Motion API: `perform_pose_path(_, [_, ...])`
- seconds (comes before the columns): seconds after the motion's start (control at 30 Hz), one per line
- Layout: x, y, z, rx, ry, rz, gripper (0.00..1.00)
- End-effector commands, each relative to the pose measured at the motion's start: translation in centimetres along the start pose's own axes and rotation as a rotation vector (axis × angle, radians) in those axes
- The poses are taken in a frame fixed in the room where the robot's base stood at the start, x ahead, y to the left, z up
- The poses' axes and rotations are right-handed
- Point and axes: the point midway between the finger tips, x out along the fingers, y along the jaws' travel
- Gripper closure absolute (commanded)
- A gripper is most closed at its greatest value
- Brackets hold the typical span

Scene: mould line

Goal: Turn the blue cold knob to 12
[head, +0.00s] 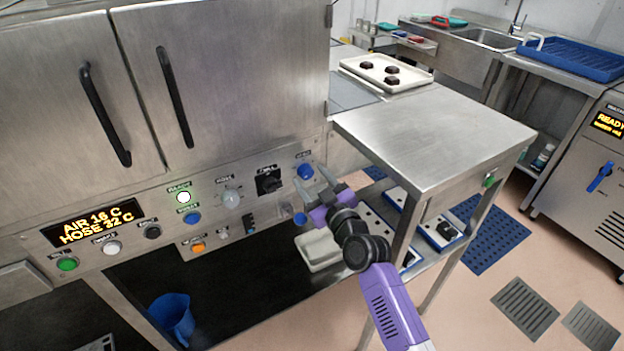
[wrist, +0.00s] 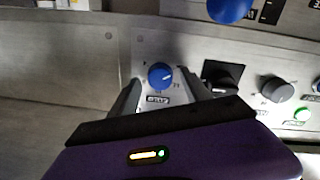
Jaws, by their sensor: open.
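The blue cold knob (head: 305,171) is at the right end of the upper row on the steel machine's control panel. In the wrist view, the blue knob (wrist: 160,75) shows between my finger ends, with a label plate below it. Small marks surround it, too small to read, and I cannot tell its setting. My gripper (head: 314,186) is open, its fingers pointing at the panel just in front of and slightly below the knob in the head view. I cannot tell whether the fingertips reach around the knob or touch it. Nothing is held.
A black switch (head: 268,181) and a grey hose knob (head: 232,198) sit left of the cold knob. Another blue knob (head: 300,218) is below it. The display (head: 95,222) reads AIR 16 C, HOSE 32 C. A steel table (head: 440,135) stands to the right.

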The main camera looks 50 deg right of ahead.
Motion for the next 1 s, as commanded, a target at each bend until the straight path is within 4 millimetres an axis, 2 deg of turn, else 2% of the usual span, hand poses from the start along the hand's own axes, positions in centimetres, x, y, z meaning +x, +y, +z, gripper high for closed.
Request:
perform_pose_path(0.07, [-0.02,0.00,0.01,0.000,0.000,0.000,0.48])
perform_pose_path(0.33, [-0.04,0.00,0.01,0.000,0.000,0.000,1.00])
perform_pose_path(0.67, [-0.05,0.00,-0.03,0.039,-0.002,-0.001,1.00])
perform_pose_path(1.0, [-0.06,0.04,-0.14,0.261,-0.014,-0.004,1.00])
